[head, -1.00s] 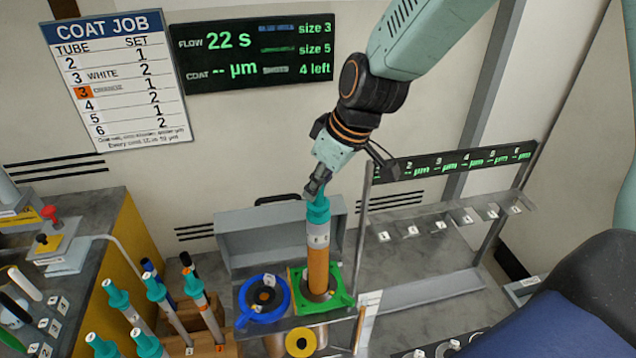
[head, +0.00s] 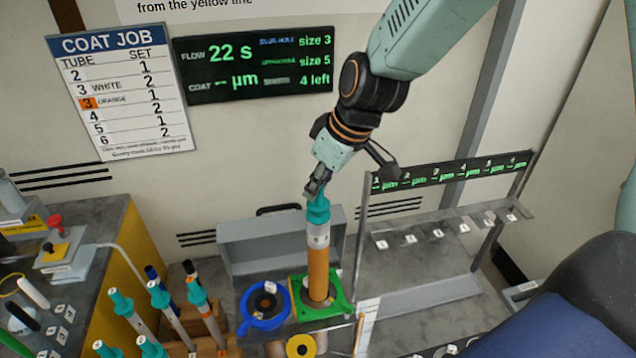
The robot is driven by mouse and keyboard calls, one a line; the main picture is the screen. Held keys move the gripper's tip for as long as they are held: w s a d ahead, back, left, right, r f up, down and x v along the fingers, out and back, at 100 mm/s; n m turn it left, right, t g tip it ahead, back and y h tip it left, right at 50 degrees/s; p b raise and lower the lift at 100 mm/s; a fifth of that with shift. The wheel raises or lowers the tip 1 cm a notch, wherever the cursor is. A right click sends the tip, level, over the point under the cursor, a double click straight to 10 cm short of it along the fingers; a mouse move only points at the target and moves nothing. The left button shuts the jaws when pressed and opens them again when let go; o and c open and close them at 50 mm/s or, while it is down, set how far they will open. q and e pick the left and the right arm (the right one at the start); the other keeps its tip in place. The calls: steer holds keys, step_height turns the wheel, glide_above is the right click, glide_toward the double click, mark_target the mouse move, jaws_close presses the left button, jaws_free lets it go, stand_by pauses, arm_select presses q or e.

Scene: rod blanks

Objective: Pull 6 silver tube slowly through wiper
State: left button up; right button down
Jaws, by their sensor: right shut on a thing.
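My right gripper (head: 316,187) is shut on the teal cap of an upright tube (head: 318,262). The tube has a silver band under the cap and an orange body below. Its lower end stands in the green ring (head: 340,302), and what is inside the ring is hidden. A blue ring (head: 264,320) with a dark centre sits beside it on the left. Several teal-capped silver tubes (head: 168,303) stand at lower left, one with an orange band; I cannot tell which is number 6. My left gripper is not in view.
A rack with numbered hooks (head: 437,236) and a green-lit display (head: 452,174) stands at right. A grey open case (head: 265,243) is behind the rings. The job board (head: 124,95) and flow screen (head: 258,65) hang on the wall. The grey bench right of the rings is mostly clear.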

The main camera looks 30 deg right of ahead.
steer(key=shift+r+p, duration=3.3)
steer(key=shift+r, duration=0.7)
steer(key=shift+r+p, duration=1.7)
steer(key=shift+f, duration=0.1)
